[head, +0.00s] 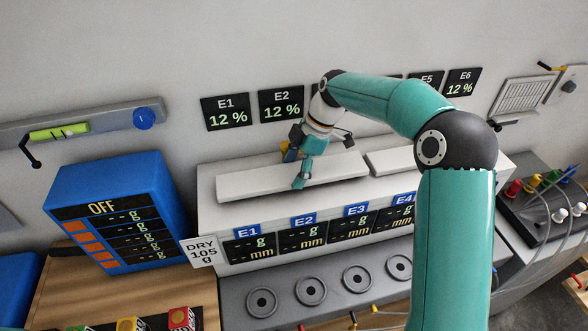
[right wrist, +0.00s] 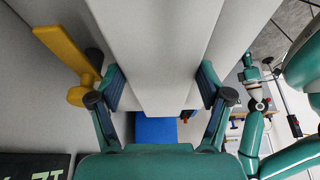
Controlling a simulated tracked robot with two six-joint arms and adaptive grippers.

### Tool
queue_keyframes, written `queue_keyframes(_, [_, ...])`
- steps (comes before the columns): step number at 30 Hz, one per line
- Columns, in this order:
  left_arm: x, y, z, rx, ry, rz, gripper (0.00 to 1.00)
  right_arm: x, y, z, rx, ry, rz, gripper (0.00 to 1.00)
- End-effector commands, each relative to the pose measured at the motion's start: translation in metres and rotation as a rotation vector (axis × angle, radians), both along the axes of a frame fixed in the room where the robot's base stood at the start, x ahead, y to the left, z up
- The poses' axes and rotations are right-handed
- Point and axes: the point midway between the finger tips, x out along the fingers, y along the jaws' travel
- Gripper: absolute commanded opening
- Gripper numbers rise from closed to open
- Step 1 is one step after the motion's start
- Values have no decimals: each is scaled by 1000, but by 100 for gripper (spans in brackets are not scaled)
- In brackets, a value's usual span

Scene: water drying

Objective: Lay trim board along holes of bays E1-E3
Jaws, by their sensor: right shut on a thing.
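My right gripper (head: 303,168) is shut across a long pale board (head: 250,181), gripping it along its edges. The right wrist view shows the board (right wrist: 158,45) running between the two fingers (right wrist: 160,88). The board is over the top of the white bay unit (head: 210,205), above the E1 to E3 labels; I cannot tell whether it touches the unit. No bay holes show on top beside it. A small teal gripper, seemingly my left (right wrist: 249,70), shows at the right of the wrist view, too small to read. It is not in the head view.
A second pale board (head: 388,161) lies to the right on the unit. A yellow piece (right wrist: 65,60) is beside the left finger. Round grey rings (head: 262,301) line the front shelf. A blue display box (head: 110,210) stands at left; wall signs (head: 225,112) hang behind.

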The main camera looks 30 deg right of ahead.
Motion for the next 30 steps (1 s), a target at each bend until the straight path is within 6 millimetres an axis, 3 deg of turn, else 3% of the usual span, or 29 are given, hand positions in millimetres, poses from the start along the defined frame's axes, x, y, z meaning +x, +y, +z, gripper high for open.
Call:
queue_keyframes(14, [0, 0, -4, 0, 0, 0, 40, 0, 0, -11, 0, -3, 0, 30])
queue_keyframes(15, [0, 0, -3, 0, 0, 0, 40, 0, 0, -11, -1, -2, 0, 81])
queue_keyframes(16, [0, 0, -3, 0, 0, 0, 40, 0, 0, -10, 0, -1, 1, 86])
queue_keyframes(30, [0, 0, 4, 0, 0, 0, 40, 0, 0, -3, -1, -2, 0, 88])
